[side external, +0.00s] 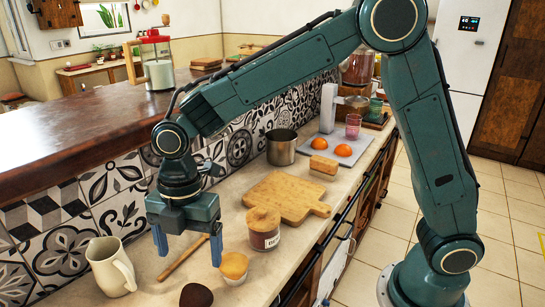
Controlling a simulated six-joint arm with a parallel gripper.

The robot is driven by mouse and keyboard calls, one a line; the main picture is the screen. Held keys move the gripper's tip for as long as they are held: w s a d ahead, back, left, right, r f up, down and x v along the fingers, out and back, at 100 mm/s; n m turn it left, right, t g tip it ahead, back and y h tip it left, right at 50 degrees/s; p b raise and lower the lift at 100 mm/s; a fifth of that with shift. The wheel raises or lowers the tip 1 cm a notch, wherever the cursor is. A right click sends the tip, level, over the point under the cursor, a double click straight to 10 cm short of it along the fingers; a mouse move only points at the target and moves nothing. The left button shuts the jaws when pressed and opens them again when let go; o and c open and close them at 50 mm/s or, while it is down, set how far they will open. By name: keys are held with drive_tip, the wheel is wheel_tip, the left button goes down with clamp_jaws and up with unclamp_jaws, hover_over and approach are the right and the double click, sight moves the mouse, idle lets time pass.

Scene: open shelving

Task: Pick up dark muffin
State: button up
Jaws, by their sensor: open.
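The dark muffin (196,295) sits on the counter at the bottom of the side view, its lower part cut off by the frame edge. A lighter, golden-topped muffin (234,267) in a pale cup stands just behind it to the right. My gripper (188,249) points down over the counter with its two blue fingers spread apart and nothing between them. It is above and behind the dark muffin in the picture. The right finger hangs close to the golden muffin; whether they touch I cannot tell.
A cream pitcher (110,268) stands left of my gripper. A wooden stick (182,260) lies below it. A lidded jar (263,232), a cutting board (286,196), a metal pot (281,148) and a bread piece (323,166) stand farther back. A tiled wall (110,200) bounds the counter's left side.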

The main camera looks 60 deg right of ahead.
sight(195, 291)
drive_tip(key=shift+s+a+f, duration=0.1)
drive_tip(key=shift+a+f, duration=0.1)
drive_tip(key=shift+f, duration=1.75)
drive_tip(key=shift+s+a+f, duration=0.1)
drive_tip(key=shift+a+f, duration=0.1)
drive_tip(key=shift+f, duration=1.75)
drive_tip(key=shift+a+f, duration=0.15)
drive_tip(key=shift+f, duration=1.15)
drive_tip(key=shift+a+f, duration=0.1)
drive_tip(key=shift+f, duration=1.2)
drive_tip(key=c, duration=1)
